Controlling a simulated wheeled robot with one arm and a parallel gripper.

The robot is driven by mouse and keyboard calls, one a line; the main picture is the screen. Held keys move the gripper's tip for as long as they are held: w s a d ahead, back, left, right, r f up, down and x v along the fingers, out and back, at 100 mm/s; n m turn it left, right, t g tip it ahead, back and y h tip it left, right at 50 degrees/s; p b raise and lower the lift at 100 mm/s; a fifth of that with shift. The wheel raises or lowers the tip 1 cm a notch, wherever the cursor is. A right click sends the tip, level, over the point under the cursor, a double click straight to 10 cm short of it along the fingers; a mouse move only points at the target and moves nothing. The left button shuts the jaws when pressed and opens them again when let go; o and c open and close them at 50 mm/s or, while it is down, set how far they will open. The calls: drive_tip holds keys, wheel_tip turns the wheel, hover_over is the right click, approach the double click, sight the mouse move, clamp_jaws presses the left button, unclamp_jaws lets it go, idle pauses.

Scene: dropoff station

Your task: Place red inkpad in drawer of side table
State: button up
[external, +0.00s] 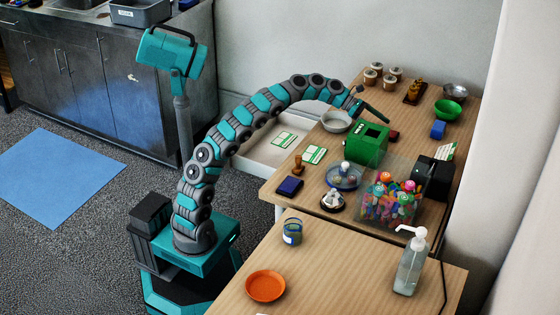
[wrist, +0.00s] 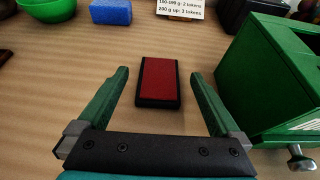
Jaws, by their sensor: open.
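The red inkpad (wrist: 159,82), a flat black-edged block with a red top, lies on the wooden side table (wrist: 60,75). In the external view the inkpad (external: 393,136) shows just behind the green box. My gripper (wrist: 158,85) is open, with one green finger on each side of the inkpad and gaps between. My gripper also shows in the external view (external: 376,112), low over the table. The drawer (external: 262,150) of the side table is pulled out on the left side, with a green and white card (external: 284,139) lying in it.
A green box with a metal knob (wrist: 270,85) stands close to the right of my gripper. A blue sponge (wrist: 110,12) and a green bowl (wrist: 48,8) lie beyond the inkpad. A grey bowl (external: 336,121) stands near the table edge above the drawer.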

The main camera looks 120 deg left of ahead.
drive_tip(key=v, duration=0.7)
drive_tip(key=shift+s+r, duration=0.15)
drive_tip(key=shift+s, duration=0.05)
drive_tip(key=x, duration=0.2)
drive_tip(key=shift+w+d+f+p, duration=0.1)
drive_tip(key=shift+w+f+p, duration=0.15)
drive_tip(key=shift+w+p, duration=0.1)
drive_tip(key=shift+w+f, duration=0.45)
drive_tip(key=shift+w, duration=0.15)
drive_tip(key=shift+p+x, duration=0.3)
drive_tip(key=shift+x, duration=3.25)
drive_tip(key=shift+c, duration=0.4)
